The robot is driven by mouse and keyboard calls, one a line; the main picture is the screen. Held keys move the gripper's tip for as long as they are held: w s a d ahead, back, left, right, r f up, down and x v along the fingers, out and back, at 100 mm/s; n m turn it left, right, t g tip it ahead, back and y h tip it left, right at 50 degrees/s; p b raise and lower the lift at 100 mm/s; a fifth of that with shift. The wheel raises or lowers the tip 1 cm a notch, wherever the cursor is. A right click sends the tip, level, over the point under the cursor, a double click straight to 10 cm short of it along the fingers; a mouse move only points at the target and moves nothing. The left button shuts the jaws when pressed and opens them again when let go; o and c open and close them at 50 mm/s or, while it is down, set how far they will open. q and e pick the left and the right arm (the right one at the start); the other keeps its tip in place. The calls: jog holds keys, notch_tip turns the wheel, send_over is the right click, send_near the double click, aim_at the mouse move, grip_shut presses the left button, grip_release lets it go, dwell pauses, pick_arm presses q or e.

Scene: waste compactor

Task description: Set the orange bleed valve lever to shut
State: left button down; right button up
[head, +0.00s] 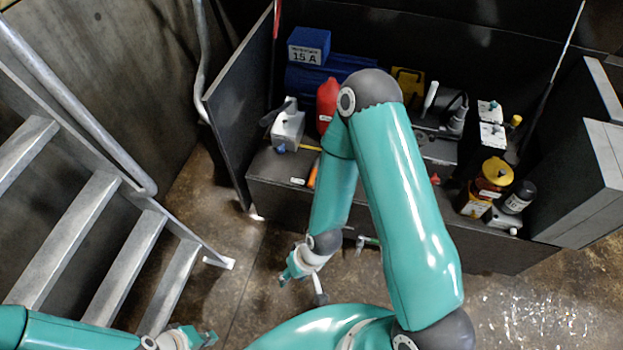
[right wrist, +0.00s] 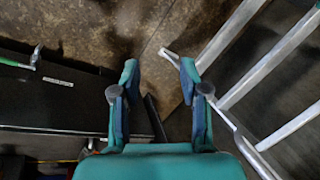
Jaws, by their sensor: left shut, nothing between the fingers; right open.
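A narrow orange piece (head: 313,173) shows at the front left edge of the dark bench, partly covered by my right arm in the head view. I cannot tell for sure whether it is the bleed valve lever. A fitting with a green handle (head: 370,241) sticks out from the bench front; it also shows in the right wrist view (right wrist: 16,63). My right gripper (head: 290,268) is open and empty, in front of the bench and apart from it; its fingers show in the right wrist view (right wrist: 157,80). My left gripper (head: 208,338) is shut and empty at the bottom left.
The bench (head: 480,252) holds a red bottle (head: 327,100), a grey-white can (head: 288,128), a blue box (head: 309,45) and a yellow-capped jar (head: 495,172). Metal stairs (head: 75,228) stand at the left. The floor (head: 245,265) between stairs and bench is clear.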

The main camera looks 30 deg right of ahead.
jog(key=w+d+f+m+t+h+b, duration=0.1)
jog(key=w+d+f+t+h+b, duration=0.2)
jog(key=w+f+b, duration=0.5)
jog(key=m+t+h+b, duration=0.4)
jog(key=t+h+b, duration=0.4)
jog(key=h+b, duration=1.05)
send_near(314, 171)
jog(key=w+d+y+b, duration=0.1)
jog(key=d+b, duration=0.1)
jog(key=w+d+r+y+b, duration=0.1)
jog(key=d+y+b, duration=0.1)
jog(key=b, duration=0.1)
jog(key=w+d+r+y+b, duration=0.1)
jog(key=w+d+b, duration=0.1)
jog(key=shift+d+r+b, duration=0.1)
jog(key=shift+d+b, duration=0.05)
jog(key=shift+b, duration=0.25)
grip_shut()
